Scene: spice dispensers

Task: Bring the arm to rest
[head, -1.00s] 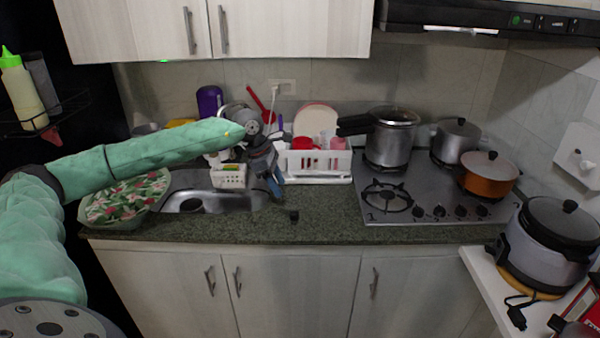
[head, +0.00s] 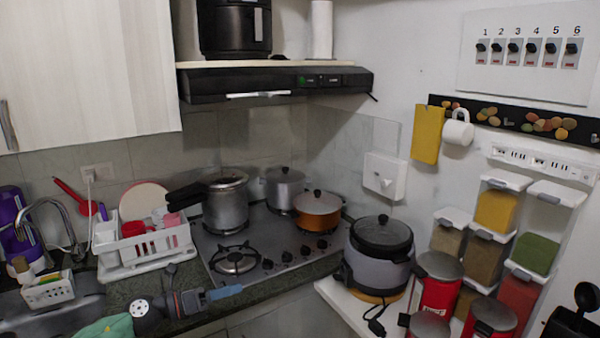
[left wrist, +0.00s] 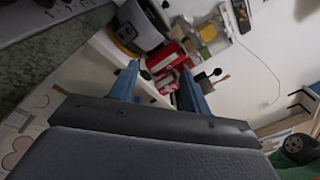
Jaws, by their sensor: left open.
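My left gripper (head: 222,293) shows at the bottom of the head view, with its blue fingers pointing right, in front of the counter's edge below the stove. In the left wrist view the two blue fingers (left wrist: 160,85) stand apart, with nothing between them that I can see held. My left arm, in a green sleeve (head: 105,328), shows only at the lower left edge of the head view. My right gripper is in neither view.
A stove (head: 275,245) with pots sits behind the gripper. A rice cooker (head: 380,255) stands on a white side shelf to the right, near red canisters (head: 438,290) and spice dispensers (head: 496,210). A white dish rack (head: 145,248) is at the left.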

